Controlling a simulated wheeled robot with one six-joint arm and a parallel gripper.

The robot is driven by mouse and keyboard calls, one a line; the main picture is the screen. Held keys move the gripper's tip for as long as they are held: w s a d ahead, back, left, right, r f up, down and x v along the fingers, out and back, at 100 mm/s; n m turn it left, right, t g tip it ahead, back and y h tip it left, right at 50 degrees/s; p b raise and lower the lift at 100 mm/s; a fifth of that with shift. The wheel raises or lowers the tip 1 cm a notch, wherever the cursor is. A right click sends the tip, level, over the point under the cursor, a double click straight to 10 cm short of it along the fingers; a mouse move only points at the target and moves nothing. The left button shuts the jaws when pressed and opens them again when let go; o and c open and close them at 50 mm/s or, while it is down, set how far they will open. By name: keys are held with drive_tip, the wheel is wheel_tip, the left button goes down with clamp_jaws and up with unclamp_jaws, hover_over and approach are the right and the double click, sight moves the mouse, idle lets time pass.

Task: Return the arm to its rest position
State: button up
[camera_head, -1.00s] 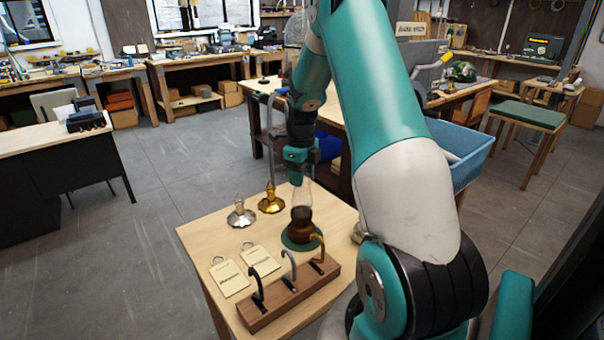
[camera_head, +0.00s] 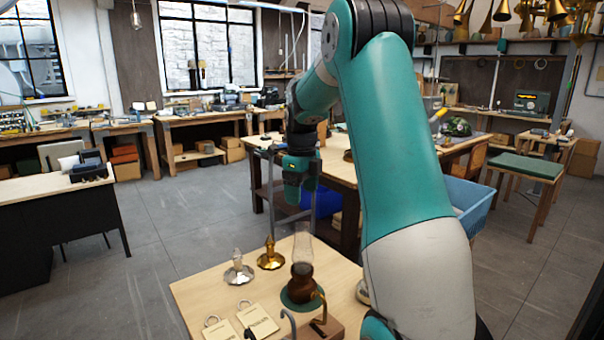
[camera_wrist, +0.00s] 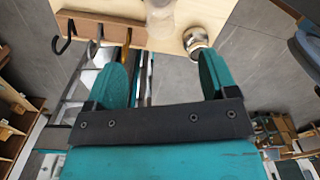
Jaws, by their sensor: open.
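The lamp stands upright on a round green mat (camera_head: 287,300). My arm runs from the lower right up and over to the gripper.
A silver lamp base (camera_head: 238,270) and a brass one (camera_head: 271,255) stand left of the lamp. Two tags (camera_head: 257,318) and a wooden hook rack (camera_head: 325,330) are at the front. A blue bin (camera_head: 478,200) and a workbench (camera_head: 345,172) stand behind.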

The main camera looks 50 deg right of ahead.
wheel_tip(320, 180, up, 6)
drive_tip(key=shift+r+b, duration=0.25)
drive_tip(key=shift+b, duration=0.05)
drive_tip(key=s+a+f+n+t+y, duration=0.1)
drive_tip(key=a+n, duration=0.9)
drive_tip(key=a, duration=0.2)
drive_tip(key=s+a+f+n, duration=0.1)
drive_tip(key=s+a+n, duration=0.1)
drive_tip(key=a+n, duration=0.9)
drive_tip(key=s+a+f+n+g+y+b, duration=0.1)
drive_tip(key=s+a+f+n+y, duration=0.2)
drive_tip(key=s+a+n, duration=1.4)
drive_tip(key=a+f+n, duration=0.1)
drive_tip(key=n, duration=0.2)
drive_tip(key=shift+s+a+f, duration=0.15)
drive_tip(key=shift+s+f, duration=0.05)
